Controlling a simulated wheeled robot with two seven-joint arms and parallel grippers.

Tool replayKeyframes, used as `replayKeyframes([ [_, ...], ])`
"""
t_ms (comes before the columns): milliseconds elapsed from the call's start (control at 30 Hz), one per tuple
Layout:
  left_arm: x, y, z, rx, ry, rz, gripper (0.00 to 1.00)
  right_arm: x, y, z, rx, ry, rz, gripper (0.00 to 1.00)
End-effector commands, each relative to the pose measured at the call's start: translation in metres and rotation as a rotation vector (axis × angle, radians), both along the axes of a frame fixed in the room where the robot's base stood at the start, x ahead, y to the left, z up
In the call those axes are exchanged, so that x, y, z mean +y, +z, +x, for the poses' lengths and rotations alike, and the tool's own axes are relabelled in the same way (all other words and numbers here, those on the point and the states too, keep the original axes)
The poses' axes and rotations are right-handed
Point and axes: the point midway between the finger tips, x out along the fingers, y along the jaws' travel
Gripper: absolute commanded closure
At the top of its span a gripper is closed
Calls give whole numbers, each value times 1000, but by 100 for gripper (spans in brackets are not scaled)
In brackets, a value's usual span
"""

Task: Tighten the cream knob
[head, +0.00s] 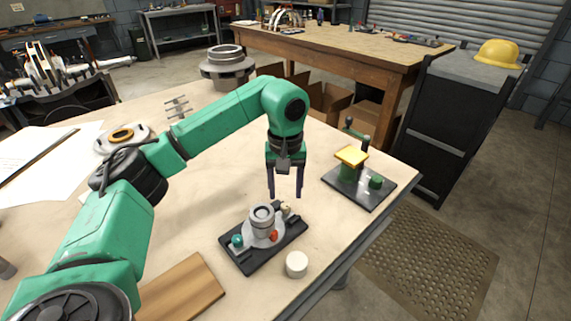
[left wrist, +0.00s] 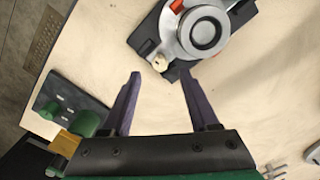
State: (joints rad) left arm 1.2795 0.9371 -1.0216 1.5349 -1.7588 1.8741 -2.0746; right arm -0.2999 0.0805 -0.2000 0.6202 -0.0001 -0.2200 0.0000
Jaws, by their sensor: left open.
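The split casing (head: 262,226) is a grey round housing on a dark base plate, on the table in the head view. The small cream knob (head: 286,208) sits at the casing's far right side. In the left wrist view the cream knob (left wrist: 160,63) shows at the casing's near edge, just beyond and between the fingertips. My left gripper (head: 285,194) points down with its dark fingers open and empty, above the cream knob's side of the casing. The left wrist view also shows my left gripper (left wrist: 160,76) with nothing between the fingers. My right gripper is out of view.
A teal knob (head: 237,241) and a red knob (head: 274,236) are also on the casing. A white cylinder (head: 297,265) stands beside it. A dark plate with green parts and a yellow block (head: 351,156) lies to the right. A wooden board (head: 182,290) lies front left.

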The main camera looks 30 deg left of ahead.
Motion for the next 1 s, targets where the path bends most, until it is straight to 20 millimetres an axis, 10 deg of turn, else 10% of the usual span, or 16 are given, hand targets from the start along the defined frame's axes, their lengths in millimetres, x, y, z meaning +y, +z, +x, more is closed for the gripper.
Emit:
replayKeyframes([
  [367,0,99,1,-4,0,0,39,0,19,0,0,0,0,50],
  [1000,0,103,0,-1,0,0,39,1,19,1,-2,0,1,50],
])
